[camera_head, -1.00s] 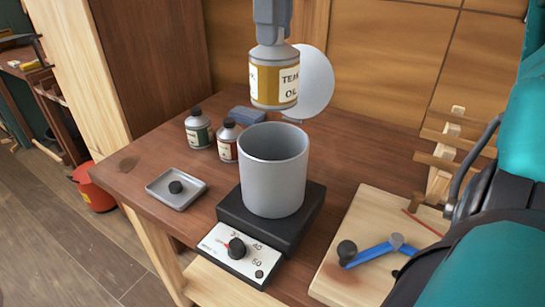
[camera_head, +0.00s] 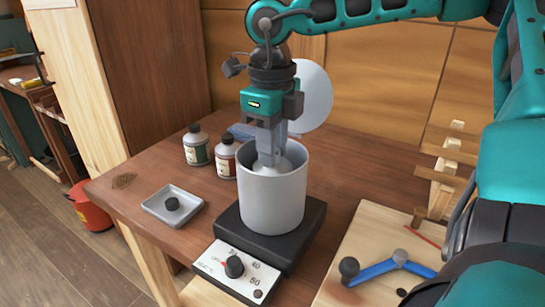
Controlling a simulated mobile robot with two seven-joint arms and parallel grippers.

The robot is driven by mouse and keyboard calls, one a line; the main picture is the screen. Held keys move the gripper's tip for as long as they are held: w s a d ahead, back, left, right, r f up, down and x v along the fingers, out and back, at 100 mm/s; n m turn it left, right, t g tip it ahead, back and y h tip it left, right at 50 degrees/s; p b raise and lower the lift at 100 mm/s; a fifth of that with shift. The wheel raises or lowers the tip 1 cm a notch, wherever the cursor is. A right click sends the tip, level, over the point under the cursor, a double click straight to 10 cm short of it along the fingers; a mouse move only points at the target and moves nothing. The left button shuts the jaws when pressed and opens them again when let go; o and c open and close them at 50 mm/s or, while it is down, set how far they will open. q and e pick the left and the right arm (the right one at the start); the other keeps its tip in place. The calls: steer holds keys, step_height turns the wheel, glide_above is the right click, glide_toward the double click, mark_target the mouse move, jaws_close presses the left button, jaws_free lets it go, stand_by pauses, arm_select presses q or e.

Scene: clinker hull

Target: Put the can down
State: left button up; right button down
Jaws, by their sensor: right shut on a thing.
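A grey pot (camera_head: 272,204) stands upright on a black hot plate (camera_head: 312,222) with a white dial panel. My right gripper (camera_head: 270,160) points straight down into the pot's mouth. It is shut on the can (camera_head: 285,166), of which only the pale top shows inside the pot. The pot wall hides the can's label and base, so I cannot tell whether it touches the bottom. My left gripper is not in view.
Two labelled bottles (camera_head: 196,146) stand behind and left of the pot. A small grey tray (camera_head: 160,214) holds a dark knob. A pale board (camera_head: 350,230) with a blue tool (camera_head: 380,268) lies at right. A white disc (camera_head: 317,95) stands behind.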

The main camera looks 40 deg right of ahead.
steer(key=shift+f, duration=1.15)
steer(key=c, duration=1.4)
jaws_free()
steer(key=shift+f+b, duration=0.2)
steer(key=shift+b, duration=0.1)
steer(key=o, duration=0.5)
steer(key=shift+r, duration=0.1)
step_height(320, 180, up, 12)
steer(key=p, duration=0.1)
steer(key=shift+r+p, duration=0.15)
steer(key=shift+p, duration=0.15)
